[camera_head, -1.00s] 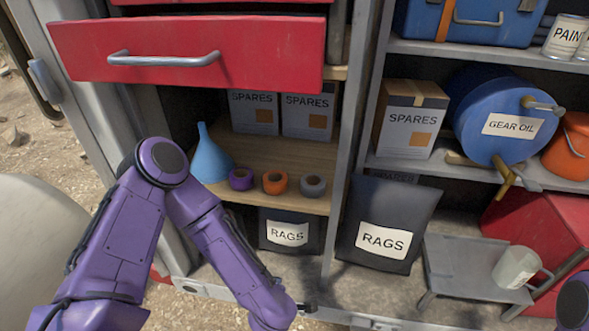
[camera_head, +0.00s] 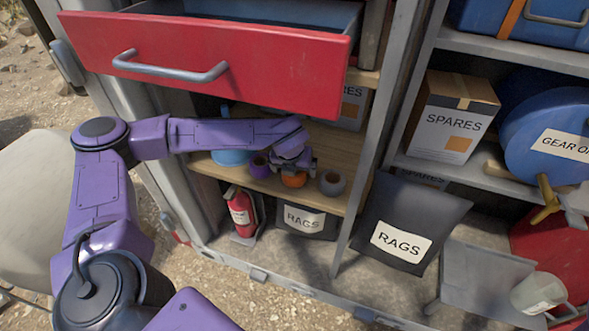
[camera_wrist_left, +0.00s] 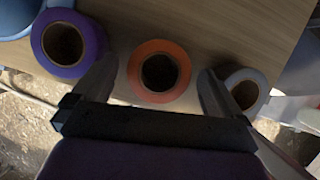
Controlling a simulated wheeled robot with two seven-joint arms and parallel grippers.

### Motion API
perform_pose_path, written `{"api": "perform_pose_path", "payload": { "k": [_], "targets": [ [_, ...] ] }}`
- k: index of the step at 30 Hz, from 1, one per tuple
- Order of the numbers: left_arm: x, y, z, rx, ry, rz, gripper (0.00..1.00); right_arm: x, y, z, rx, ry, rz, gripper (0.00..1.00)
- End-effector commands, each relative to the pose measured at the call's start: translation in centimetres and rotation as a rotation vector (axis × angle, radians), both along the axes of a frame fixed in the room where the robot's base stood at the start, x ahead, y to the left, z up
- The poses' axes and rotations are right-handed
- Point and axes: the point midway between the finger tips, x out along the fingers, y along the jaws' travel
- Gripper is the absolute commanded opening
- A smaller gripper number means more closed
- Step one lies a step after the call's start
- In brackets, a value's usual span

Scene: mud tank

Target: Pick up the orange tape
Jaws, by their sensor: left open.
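The orange tape (camera_head: 294,179) is a short roll on the wooden shelf, between a purple roll and a grey roll. In the head view my left gripper (camera_head: 291,168) is above it and hides its upper part. In the left wrist view the orange tape (camera_wrist_left: 159,71) lies between the two open fingers of my left gripper (camera_wrist_left: 158,90), one on each side. My right gripper is not in view.
The purple roll (camera_head: 259,167) and grey roll (camera_head: 332,183) stand close on either side. A blue funnel (camera_head: 231,157) is to the left, partly hidden by my arm. The open red drawer (camera_head: 210,62) overhangs the shelf (camera_head: 352,148). A fire extinguisher (camera_head: 242,213) stands below.

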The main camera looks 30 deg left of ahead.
Motion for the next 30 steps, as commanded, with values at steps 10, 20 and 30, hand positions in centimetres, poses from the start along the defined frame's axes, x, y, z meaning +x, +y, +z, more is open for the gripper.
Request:
{"api": "perform_pose_path", "payload": {
  "k": [10, 20, 30],
  "targets": [
    [0.6, 0.4, -1.5, 0.001, -0.003, 0.001, 1.00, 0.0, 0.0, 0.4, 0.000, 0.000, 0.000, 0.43],
    [0.6, 0.3, -1.5, 0.001, -0.003, 0.000, 0.45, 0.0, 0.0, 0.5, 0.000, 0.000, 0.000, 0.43],
    [0.6, 0.3, -0.8, 0.000, -0.005, 0.001, 0.45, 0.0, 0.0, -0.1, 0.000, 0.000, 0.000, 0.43]
  ]
}}
